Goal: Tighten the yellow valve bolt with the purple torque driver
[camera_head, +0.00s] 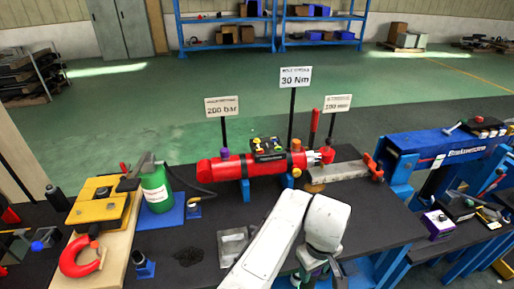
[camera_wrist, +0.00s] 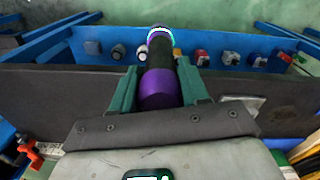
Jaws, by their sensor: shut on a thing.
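My gripper (camera_wrist: 158,92) is shut on the purple torque driver (camera_wrist: 162,88), with one green finger on each side of its dark shaft. The driver has a purple band near me and a purple, glowing ring at its far end. In the head view my gripper (camera_head: 320,277) is at the bottom edge, partly hidden by my arm. A red cylinder (camera_head: 233,167) lies on the bench beyond it, with a black valve block (camera_head: 267,154) on top. Small yellow spots show on the block; I cannot tell which is the yellow valve bolt.
Three signs on posts stand behind the cylinder, one reading 30 Nm (camera_head: 295,77). A green bottle (camera_head: 155,187) and a yellow fixture with a red clamp (camera_head: 82,258) are at left. A blue vise-like machine (camera_head: 430,147) is at right. Dark bench top (camera_head: 375,215) is free right of my arm.

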